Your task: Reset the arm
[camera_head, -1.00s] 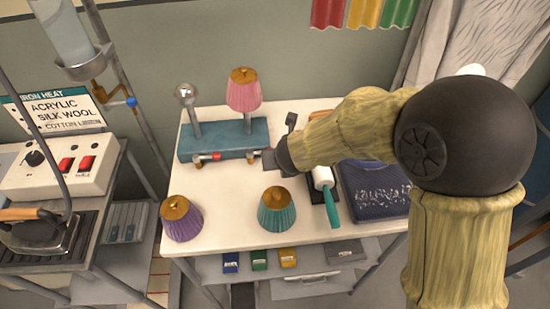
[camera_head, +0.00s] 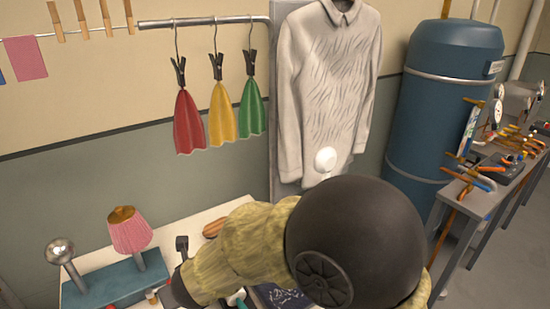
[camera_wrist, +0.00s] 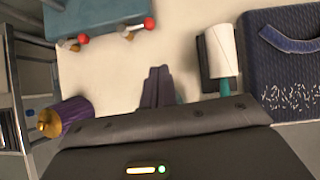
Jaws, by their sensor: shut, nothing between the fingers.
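My gripper (camera_wrist: 158,88) is shut and empty in the wrist view, its dark fingers together above the white table top (camera_wrist: 95,68). In the head view my arm comes in from the bottom centre and reaches left over the table. The gripper end (camera_head: 172,294) is partly cut off by the lower edge, just right of the teal lamp stand (camera_head: 115,283).
A purple shade (camera_wrist: 65,117) is left of my gripper. A white lint roller (camera_wrist: 222,50) and a dark blue folded garment (camera_wrist: 280,75) lie to the right. Coloured cloths (camera_head: 222,110) and a white shirt (camera_head: 328,85) hang behind. A blue tank (camera_head: 445,110) stands at right.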

